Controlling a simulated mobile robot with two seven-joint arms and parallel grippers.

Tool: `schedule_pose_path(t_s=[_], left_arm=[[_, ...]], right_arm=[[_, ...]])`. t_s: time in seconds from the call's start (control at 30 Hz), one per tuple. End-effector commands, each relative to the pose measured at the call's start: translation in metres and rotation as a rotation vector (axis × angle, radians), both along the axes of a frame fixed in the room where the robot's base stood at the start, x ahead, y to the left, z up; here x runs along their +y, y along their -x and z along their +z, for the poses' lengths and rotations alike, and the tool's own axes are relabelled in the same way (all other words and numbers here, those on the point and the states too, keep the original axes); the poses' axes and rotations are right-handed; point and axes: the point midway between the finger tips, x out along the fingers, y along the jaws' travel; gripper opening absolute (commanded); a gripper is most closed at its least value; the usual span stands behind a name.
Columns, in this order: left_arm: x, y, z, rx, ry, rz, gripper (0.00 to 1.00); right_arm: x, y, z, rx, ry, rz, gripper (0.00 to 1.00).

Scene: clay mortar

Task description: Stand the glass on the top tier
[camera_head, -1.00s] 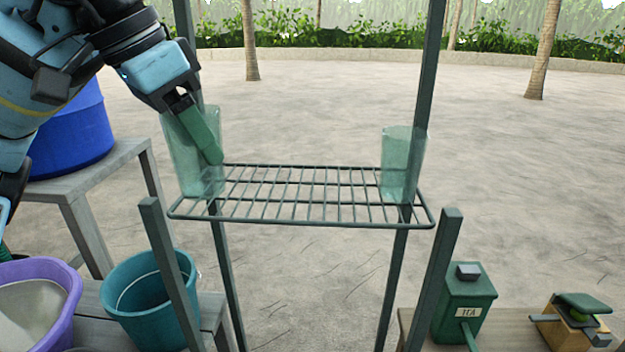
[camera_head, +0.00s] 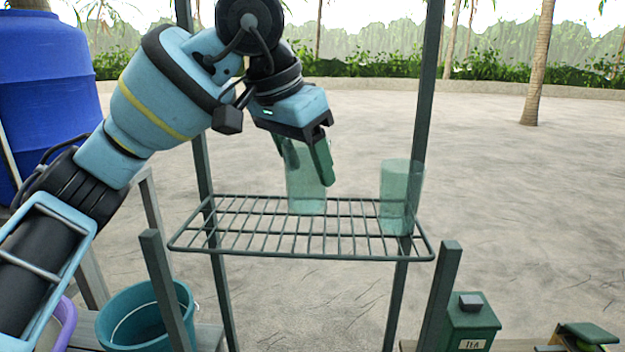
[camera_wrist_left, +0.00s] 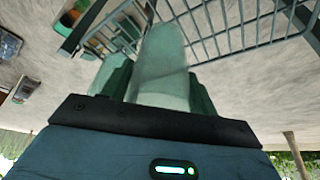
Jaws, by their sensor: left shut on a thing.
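My left gripper (camera_head: 308,172) is shut on a clear greenish glass (camera_head: 306,195), its dark green fingers on either side. The held glass is upright, its lower end seen against the wire rack (camera_head: 290,254) near the middle of the back half; I cannot tell whether it touches the wires. In the left wrist view the glass (camera_wrist_left: 162,65) sits between the fingers, with the rack's bars beyond. A second similar glass (camera_head: 402,195) stands at the rack's right end. My right gripper is not in view.
Grey posts (camera_head: 424,110) rise at the rack's corners. Rack wires left of the held glass and along the front are bare. Below left are a teal bucket (camera_head: 135,325) and a purple tub (camera_head: 66,325); below right, a green tea box (camera_head: 470,325). A blue barrel (camera_head: 45,90) stands left.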

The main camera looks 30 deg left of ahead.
Motion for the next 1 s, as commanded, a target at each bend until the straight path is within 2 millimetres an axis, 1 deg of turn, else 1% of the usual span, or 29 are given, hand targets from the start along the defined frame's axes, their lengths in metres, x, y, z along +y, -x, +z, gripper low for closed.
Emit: schedule_pose_path(t_s=[0.17,0.27,0.4,0.5,0.9,0.93,1.0], left_arm=[[-0.002,-0.002,0.000,0.000,0.001,0.000,0.31],[-0.007,-0.010,-0.001,0.000,0.001,0.000,0.31],[-0.007,-0.011,-0.023,0.001,-0.001,0.000,0.31],[-0.007,-0.011,-0.034,0.000,-0.001,0.000,0.31],[-0.007,-0.011,-0.040,-0.001,0.000,0.000,0.31],[-0.007,-0.011,-0.040,0.000,0.000,0.000,0.60],[-0.007,-0.011,-0.040,0.000,0.000,0.000,0.69]], right_arm=[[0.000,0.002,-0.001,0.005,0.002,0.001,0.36],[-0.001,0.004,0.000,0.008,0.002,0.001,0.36],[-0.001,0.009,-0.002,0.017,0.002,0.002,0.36],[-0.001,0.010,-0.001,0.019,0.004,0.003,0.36],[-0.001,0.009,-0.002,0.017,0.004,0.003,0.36],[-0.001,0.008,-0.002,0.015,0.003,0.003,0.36],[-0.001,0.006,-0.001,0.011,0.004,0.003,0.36]])
